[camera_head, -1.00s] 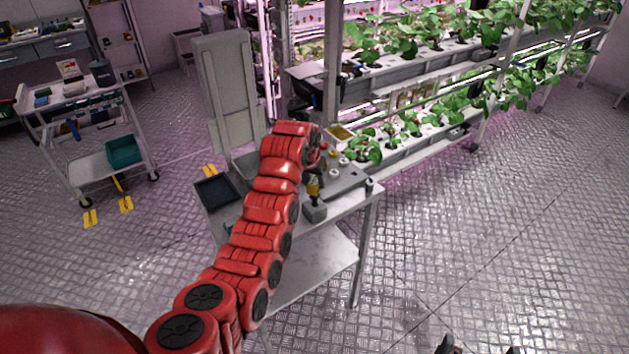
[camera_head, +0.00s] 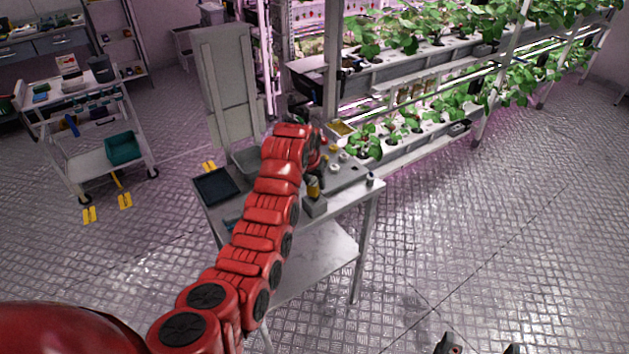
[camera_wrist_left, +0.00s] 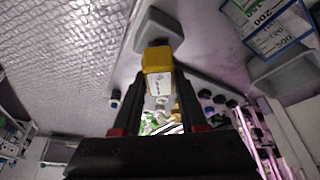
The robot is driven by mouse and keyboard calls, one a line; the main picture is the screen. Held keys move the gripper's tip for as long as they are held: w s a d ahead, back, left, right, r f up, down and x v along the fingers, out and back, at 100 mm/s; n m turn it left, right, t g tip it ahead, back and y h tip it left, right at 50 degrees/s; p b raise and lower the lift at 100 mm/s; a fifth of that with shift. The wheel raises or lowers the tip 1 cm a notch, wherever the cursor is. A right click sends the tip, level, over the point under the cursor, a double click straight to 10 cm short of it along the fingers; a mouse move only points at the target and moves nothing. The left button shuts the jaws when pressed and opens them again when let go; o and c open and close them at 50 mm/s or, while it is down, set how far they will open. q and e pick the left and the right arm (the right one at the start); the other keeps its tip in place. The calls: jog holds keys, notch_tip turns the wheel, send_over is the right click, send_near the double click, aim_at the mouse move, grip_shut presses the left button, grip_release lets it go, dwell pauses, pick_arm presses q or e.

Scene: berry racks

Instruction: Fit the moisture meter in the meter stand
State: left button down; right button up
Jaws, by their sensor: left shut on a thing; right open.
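The moisture meter (camera_head: 313,188) is yellow with a dark part, and stands roughly upright at the grey block-like meter stand (camera_head: 315,207) near the front edge of the table. My left gripper (camera_wrist_left: 158,78) is shut on the yellow meter (camera_wrist_left: 157,62). In the left wrist view the meter's dark end meets the grey stand (camera_wrist_left: 160,24); how deep it sits is hidden. In the head view my red left arm covers most of the left gripper. My right gripper (camera_head: 480,348) is open and empty at the bottom edge, only its tips showing.
The metal table (camera_head: 340,205) also holds a dark tray (camera_head: 215,186), a grey bin (camera_head: 246,163) and small round items (camera_head: 336,168). Plant racks (camera_head: 400,145) stand behind it. A trolley (camera_head: 92,155) is at the left. The floor at right is clear.

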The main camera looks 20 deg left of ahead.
pick_arm(q)
jog(key=shift+f, duration=0.45)
grip_release()
jog(key=shift+r, duration=0.15)
dwell(0.3)
jog(key=shift+r+b, duration=0.45)
jog(key=shift+r, duration=2.45)
